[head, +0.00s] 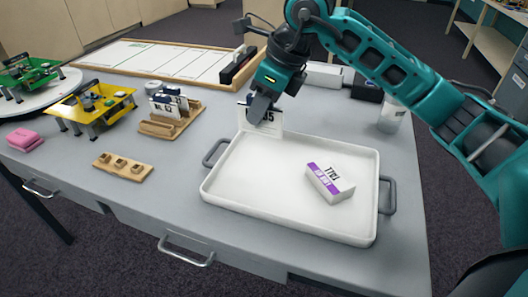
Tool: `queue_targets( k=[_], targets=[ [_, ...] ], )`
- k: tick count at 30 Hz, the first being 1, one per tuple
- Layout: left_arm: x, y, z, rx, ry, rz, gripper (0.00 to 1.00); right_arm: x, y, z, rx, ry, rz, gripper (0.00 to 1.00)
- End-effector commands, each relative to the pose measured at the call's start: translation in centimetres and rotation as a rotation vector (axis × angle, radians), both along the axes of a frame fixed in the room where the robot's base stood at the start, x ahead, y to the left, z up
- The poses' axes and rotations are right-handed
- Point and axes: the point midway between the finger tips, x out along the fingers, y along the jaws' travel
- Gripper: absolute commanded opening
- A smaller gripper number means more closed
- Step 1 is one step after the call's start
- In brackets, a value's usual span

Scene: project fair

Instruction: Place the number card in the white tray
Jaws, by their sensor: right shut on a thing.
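The number card (270,118) is white with dark digits, partly hidden behind my right gripper (256,116). My right gripper is shut on the card and holds it upright at the back left edge of the white tray (240,193). I cannot tell whether the card's lower edge touches the tray. The tray has grey handles at both ends and lies on the grey table. A white and purple box (330,183) lies in its right half. My left gripper is not in view.
A wooden card holder (160,128) with other number cards stands left of the tray. A whiteboard (160,60) lies at the back.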

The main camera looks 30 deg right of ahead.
Motion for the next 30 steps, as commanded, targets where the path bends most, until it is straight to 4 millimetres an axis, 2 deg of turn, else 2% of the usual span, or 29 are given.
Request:
queue_targets(
  k=[1,3,6,13,19,26,30],
  targets=[
    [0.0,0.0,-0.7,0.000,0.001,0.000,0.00,-0.1,0.0,-1.8,-0.001,0.004,0.001,0.00],
    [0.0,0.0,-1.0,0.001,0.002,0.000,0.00,-0.1,0.0,-3.2,-0.001,0.004,0.001,0.00],
    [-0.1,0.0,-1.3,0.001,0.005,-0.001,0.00,-0.1,0.0,-4.5,-0.001,0.002,0.000,0.00],
    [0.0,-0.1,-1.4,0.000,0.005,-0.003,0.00,0.0,0.0,-6.1,-0.001,0.002,0.000,0.00],
    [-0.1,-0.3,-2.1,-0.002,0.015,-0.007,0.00,0.0,0.0,-9.1,-0.001,0.002,0.000,0.00],
    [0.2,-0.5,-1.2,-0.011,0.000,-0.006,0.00,0.0,0.0,-9.4,0.000,-0.002,0.001,0.00],
    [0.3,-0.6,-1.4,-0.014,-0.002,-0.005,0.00,0.0,0.0,-9.7,-0.001,-0.001,0.001,0.00]
  ],
)
